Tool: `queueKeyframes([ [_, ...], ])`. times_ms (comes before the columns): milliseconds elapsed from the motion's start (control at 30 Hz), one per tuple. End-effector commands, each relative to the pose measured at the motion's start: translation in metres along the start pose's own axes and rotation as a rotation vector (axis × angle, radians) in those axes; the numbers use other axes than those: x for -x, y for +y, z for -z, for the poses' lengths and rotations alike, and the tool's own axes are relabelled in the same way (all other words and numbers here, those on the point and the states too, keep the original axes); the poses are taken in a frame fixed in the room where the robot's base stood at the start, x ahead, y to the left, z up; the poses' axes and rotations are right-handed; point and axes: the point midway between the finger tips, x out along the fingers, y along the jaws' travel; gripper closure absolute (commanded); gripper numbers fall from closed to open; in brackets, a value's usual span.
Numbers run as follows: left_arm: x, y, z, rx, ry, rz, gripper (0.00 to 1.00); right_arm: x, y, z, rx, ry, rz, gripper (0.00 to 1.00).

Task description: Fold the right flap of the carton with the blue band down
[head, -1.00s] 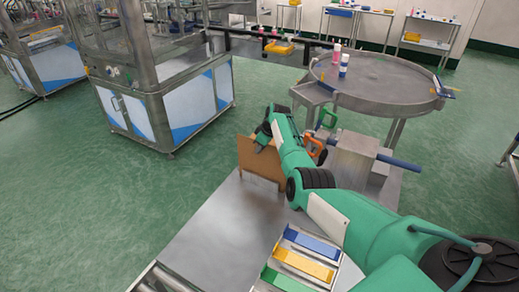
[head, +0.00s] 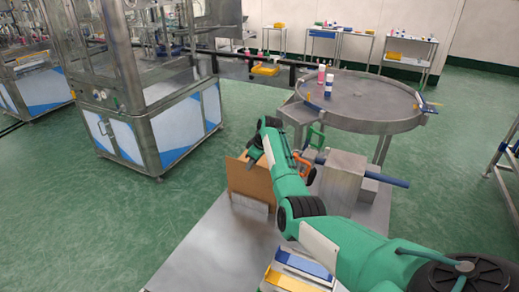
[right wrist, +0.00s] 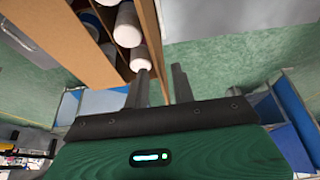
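The brown carton (head: 250,182) stands on the grey metal table, partly hidden behind my right arm; a pale patch shows low on its near side. No blue band is visible on it. In the right wrist view the open carton (right wrist: 100,65) holds several white cylindrical items (right wrist: 128,25). An upright brown panel (right wrist: 150,32) lines their right side; I cannot tell whether it is the right flap or a wall. In the head view my right gripper (head: 254,153) is beside the carton's top. My left gripper is out of view.
A metal block with a blue bar (head: 393,181) and a round table (head: 365,104) stand behind. The table (head: 205,250) left of the tray is bare.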

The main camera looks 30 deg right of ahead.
Motion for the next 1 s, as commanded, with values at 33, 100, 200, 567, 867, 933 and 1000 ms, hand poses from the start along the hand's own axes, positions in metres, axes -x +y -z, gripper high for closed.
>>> queueKeyframes([
  [33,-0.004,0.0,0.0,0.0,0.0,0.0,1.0,0.007,0.001,-0.001,0.001,0.002,-0.004,0.75],
  [100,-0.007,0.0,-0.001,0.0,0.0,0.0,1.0,0.019,0.001,-0.001,0.0,0.002,-0.005,0.75],
  [200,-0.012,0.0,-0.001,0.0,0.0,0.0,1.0,0.038,0.001,-0.001,0.0,0.002,-0.004,0.75],
  [567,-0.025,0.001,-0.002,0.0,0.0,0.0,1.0,0.091,0.0,-0.001,0.0,0.0,-0.001,0.75],
  [867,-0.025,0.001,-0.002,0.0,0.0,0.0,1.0,0.096,0.0,-0.001,-0.001,0.0,0.0,0.75],
  [933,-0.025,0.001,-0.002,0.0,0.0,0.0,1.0,0.096,0.0,-0.001,-0.001,0.0,0.0,0.8],
  [1000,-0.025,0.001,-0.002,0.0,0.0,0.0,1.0,0.096,0.0,-0.001,-0.001,-0.001,-0.001,0.94],
])
